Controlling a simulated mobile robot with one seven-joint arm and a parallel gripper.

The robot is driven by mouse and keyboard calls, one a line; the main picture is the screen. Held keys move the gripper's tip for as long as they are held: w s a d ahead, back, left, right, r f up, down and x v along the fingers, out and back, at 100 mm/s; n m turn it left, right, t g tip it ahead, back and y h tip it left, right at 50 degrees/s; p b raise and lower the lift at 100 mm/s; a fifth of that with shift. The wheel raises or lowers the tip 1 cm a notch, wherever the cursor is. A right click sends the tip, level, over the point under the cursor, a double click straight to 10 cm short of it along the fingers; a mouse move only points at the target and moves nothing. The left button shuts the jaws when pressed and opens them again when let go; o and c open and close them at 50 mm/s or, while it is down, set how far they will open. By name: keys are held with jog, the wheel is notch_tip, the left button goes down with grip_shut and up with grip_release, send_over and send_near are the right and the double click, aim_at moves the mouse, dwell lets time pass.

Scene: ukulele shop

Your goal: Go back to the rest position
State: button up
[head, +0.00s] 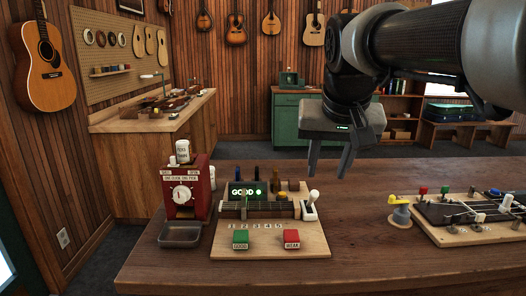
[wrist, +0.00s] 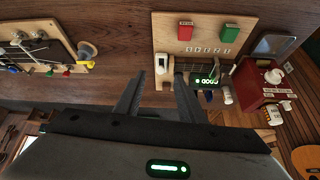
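My gripper (head: 328,160) hangs above the wooden table (head: 360,250) on my arm, pointing down, its two fingers spread apart with nothing between them. In the wrist view my gripper (wrist: 155,82) shows both fingers apart over the tabletop. It is above and to the right of a wooden test board (head: 268,238). The board has a lit "GOOD" display (head: 242,191), a green block (head: 241,239), a red block (head: 292,238) and a white-handled lever (head: 311,203).
A red dial box (head: 186,192) with a metal tray (head: 180,235) stands at the left. A second board (head: 470,215) with a yellow spool-like part (head: 400,212) lies at the right. The tabletop between the boards is clear. A workbench (head: 150,120) and green cabinet (head: 290,115) stand behind.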

jog(key=s+f+n, duration=0.2)
jog(key=s+f, duration=1.2)
jog(key=s, duration=0.5)
notch_tip(320, 180, up, 20)
jog(key=p, duration=2)
jog(key=shift+w+d+r+y, duration=0.2)
jog(key=shift+w+d+y, duration=0.05)
jog(key=shift+w+y, duration=0.05)
